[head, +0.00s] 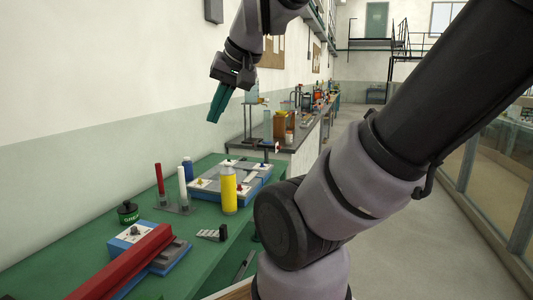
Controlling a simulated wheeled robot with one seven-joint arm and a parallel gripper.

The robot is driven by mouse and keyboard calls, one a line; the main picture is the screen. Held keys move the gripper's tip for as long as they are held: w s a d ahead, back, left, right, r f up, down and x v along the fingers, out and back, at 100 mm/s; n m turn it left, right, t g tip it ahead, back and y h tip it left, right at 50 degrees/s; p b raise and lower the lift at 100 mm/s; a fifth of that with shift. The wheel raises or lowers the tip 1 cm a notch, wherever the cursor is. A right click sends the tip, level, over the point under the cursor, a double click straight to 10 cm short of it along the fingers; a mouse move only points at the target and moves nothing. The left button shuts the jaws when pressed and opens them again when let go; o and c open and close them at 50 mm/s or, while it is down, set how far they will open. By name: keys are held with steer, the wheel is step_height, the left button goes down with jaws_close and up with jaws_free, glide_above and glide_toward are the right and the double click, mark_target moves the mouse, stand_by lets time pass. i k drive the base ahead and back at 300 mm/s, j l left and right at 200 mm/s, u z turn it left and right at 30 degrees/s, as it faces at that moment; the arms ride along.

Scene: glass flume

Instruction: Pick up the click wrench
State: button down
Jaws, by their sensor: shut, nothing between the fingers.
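My gripper (217,105) hangs high at the upper left, in front of the pale wall and above the green bench (85,262). Its teal fingers point down and are together, with nothing between them. I cannot make out a click wrench for certain. A long red bar-shaped thing (125,262) lies at the near left of the bench across a blue-and-grey block; I cannot tell if it is a case or a tool. A small grey piece with a dark end (212,234) lies near the bench's right edge. My arm hides part of the bench's right side.
A yellow bottle (229,192) stands beside a blue-grey tray (252,172). Upright red (160,179) and white (182,185) cylinders and a dark green round tin (128,212) stand left of it. A cluttered dark-topped bench (238,143) lies beyond. The aisle floor (400,245) at right looks clear.

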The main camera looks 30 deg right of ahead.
mark_target(255, 144)
steer(key=i+l, duration=0.2)
steer(key=l, duration=0.2)
steer(key=i+l, duration=0.2)
steer(key=l, duration=0.2)
steer(key=i+l+u, duration=0.1)
steer(key=l, duration=0.35)
steer(key=i+l, duration=0.25)
steer(key=l, duration=0.15)
steer(key=i+l, duration=0.2)
steer(key=l, duration=0.25)
steer(key=i+l+u, duration=0.1)
steer(key=l, duration=0.3)
steer(key=i+l, duration=0.2)
steer(key=l, duration=0.25)
steer(key=i+l, duration=0.2)
steer(key=l, duration=0.2)
steer(key=i+l+u, duration=0.2)
steer(key=l+u, duration=0.2)
